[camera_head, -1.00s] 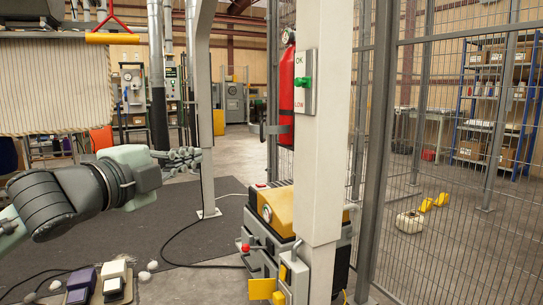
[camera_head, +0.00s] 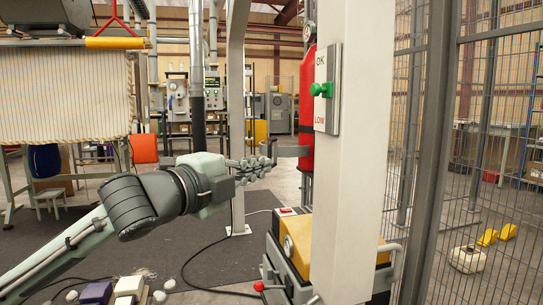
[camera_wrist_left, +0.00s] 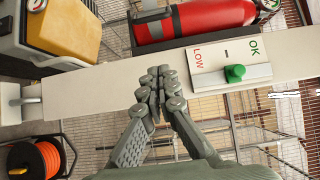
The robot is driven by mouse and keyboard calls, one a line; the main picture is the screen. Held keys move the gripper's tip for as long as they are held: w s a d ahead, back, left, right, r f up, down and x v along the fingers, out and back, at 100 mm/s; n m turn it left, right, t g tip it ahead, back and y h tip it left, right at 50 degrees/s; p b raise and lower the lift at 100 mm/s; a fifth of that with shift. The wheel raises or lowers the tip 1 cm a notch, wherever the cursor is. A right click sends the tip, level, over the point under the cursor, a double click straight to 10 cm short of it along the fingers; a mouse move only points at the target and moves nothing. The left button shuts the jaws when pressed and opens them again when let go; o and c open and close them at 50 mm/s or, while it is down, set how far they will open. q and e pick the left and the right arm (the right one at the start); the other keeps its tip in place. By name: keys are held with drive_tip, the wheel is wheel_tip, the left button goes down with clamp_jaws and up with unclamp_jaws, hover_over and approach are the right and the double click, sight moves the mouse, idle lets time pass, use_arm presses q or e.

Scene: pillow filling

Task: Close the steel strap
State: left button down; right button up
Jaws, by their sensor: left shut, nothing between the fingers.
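A red fire extinguisher (camera_head: 308,100) hangs upright at the white post, partly hidden behind it. The dark grey steel strap (camera_head: 292,151) sticks out to the left from the lower part of the extinguisher and looks open. It also shows in the left wrist view (camera_wrist_left: 150,16), beside the extinguisher (camera_wrist_left: 205,19). My left gripper (camera_head: 266,163) is shut and empty, its fingertips close to the strap's outer end in the head view. In the left wrist view its fingertips (camera_wrist_left: 160,75) appear over the post, apart from the strap. My right gripper is not in view.
The white post (camera_head: 357,150) carries an OK/LOW plate with a green knob (camera_head: 321,90). A yellow-topped machine (camera_head: 298,240) stands below the extinguisher. A wire mesh fence (camera_head: 480,130) closes the right side. An orange reel (camera_wrist_left: 35,160) shows in the wrist view.

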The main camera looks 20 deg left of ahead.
use_arm(q)
drive_tip(key=w+a, duration=0.1)
drive_tip(key=w, duration=0.8)
drive_tip(key=shift+w, duration=0.1)
